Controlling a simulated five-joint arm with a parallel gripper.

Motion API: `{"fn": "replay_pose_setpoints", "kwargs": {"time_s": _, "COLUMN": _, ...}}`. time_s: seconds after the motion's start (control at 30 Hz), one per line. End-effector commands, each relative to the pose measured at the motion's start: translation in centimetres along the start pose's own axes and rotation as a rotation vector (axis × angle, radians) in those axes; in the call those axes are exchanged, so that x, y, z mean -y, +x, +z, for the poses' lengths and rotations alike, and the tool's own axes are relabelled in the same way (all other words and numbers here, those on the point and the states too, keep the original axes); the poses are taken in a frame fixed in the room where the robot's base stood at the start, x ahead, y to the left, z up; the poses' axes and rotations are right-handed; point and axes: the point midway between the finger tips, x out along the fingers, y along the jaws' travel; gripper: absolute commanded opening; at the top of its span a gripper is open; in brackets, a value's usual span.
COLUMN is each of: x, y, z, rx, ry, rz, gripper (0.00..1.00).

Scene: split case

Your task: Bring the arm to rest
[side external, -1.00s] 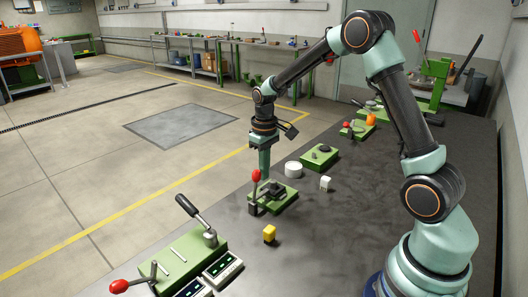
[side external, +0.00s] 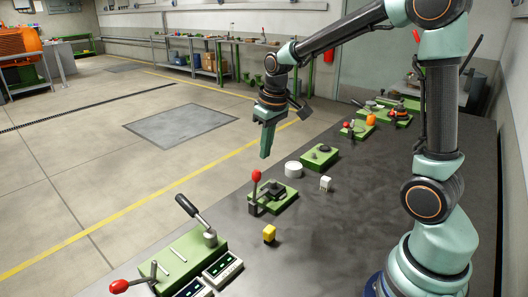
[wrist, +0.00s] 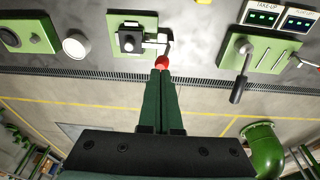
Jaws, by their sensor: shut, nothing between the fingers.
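My gripper (side external: 265,150) hangs in the air above the far edge of the dark table, its green fingers closed together and empty. In the wrist view my gripper (wrist: 165,75) shows as two green fingers side by side, with their tips in line with a red lever knob. The green fixture with the red-knobbed lever (side external: 283,199) stands on the table below and apart from my gripper. It also shows in the wrist view (wrist: 117,48).
A larger green lever fixture (side external: 192,262) and displays (side external: 222,268) are at the front left. More green fixtures (side external: 320,157) line the back.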

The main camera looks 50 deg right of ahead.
Motion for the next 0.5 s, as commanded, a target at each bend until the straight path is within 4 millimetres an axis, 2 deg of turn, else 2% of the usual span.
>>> {"fn": "replay_pose_setpoints", "kwargs": {"time_s": 0.03, "x": 0.7, "y": -1.5, "z": 0.7, "rx": -0.03, "ry": -0.004, "rz": 0.001, "gripper": 0.0}}
{"fn": "replay_pose_setpoints", "kwargs": {"time_s": 0.2, "x": 2.6, "y": -4.9, "z": 3.4, "rx": -0.111, "ry": -0.011, "rz": -0.001, "gripper": 0.0}}
{"fn": "replay_pose_setpoints", "kwargs": {"time_s": 0.4, "x": 4.5, "y": -7.5, "z": 7.1, "rx": -0.205, "ry": -0.017, "rz": -0.012, "gripper": 0.0}}
{"fn": "replay_pose_setpoints", "kwargs": {"time_s": 0.5, "x": 5.2, "y": -8.1, "z": 8.8, "rx": -0.247, "ry": -0.019, "rz": -0.019, "gripper": 0.0}}
